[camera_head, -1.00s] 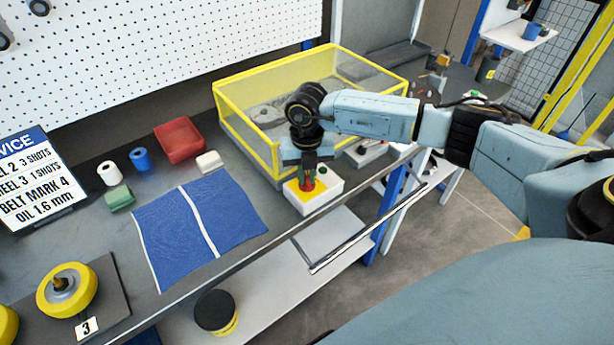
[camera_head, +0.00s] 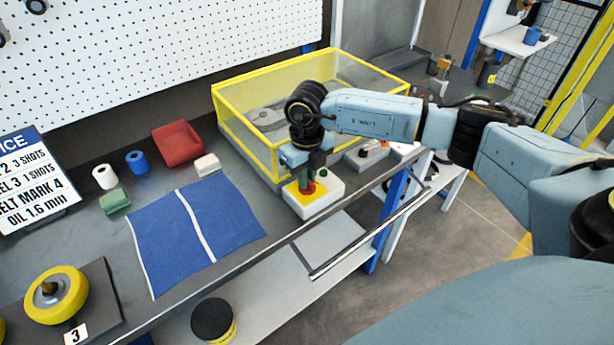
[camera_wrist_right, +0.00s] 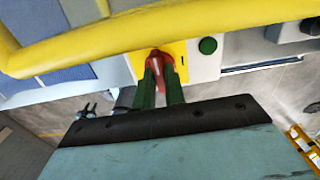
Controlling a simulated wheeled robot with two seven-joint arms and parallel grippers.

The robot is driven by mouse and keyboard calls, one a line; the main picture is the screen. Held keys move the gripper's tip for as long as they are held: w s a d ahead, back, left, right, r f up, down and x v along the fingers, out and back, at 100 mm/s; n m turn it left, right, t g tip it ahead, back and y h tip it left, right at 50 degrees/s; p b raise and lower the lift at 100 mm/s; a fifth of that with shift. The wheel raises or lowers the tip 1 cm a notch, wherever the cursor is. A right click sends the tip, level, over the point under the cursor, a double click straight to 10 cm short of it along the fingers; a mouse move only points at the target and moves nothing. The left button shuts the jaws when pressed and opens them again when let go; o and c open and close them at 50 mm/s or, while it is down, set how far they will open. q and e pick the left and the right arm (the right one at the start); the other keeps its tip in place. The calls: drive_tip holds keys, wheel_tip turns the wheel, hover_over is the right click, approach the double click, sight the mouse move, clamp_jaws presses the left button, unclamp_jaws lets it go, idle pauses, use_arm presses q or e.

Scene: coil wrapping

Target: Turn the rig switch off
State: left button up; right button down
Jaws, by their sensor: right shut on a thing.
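The rig switch box (camera_head: 326,194) is white with a yellow plate and a red knob (camera_head: 309,188). It stands at the front edge of the bench, before the yellow-framed guard. My right gripper (camera_head: 306,184) points down onto it, its green fingers shut on the red knob. In the right wrist view the fingers (camera_wrist_right: 160,90) close around the red knob (camera_wrist_right: 157,65), with the yellow plate (camera_wrist_right: 178,52) behind it. A green button (camera_wrist_right: 208,46) sits beside the plate. The knob's exact angle is partly hidden by the fingers. My left gripper is not in view.
The yellow-framed guard (camera_head: 243,143) stands just behind the switch. A metal rail (camera_head: 350,245) runs along the front of the bench. A yellow wheel (camera_head: 70,292) stands at lower left.

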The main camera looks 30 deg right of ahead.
drive_tip(key=shift+r, duration=0.1)
drive_tip(key=c, duration=1.5)
unclamp_jaws()
drive_tip(key=shift+o, duration=0.2)
wheel_tip(320, 180, up, 13)
drive_tip(key=shift+r+b, duration=0.15)
drive_tip(key=shift+b, duration=0.25)
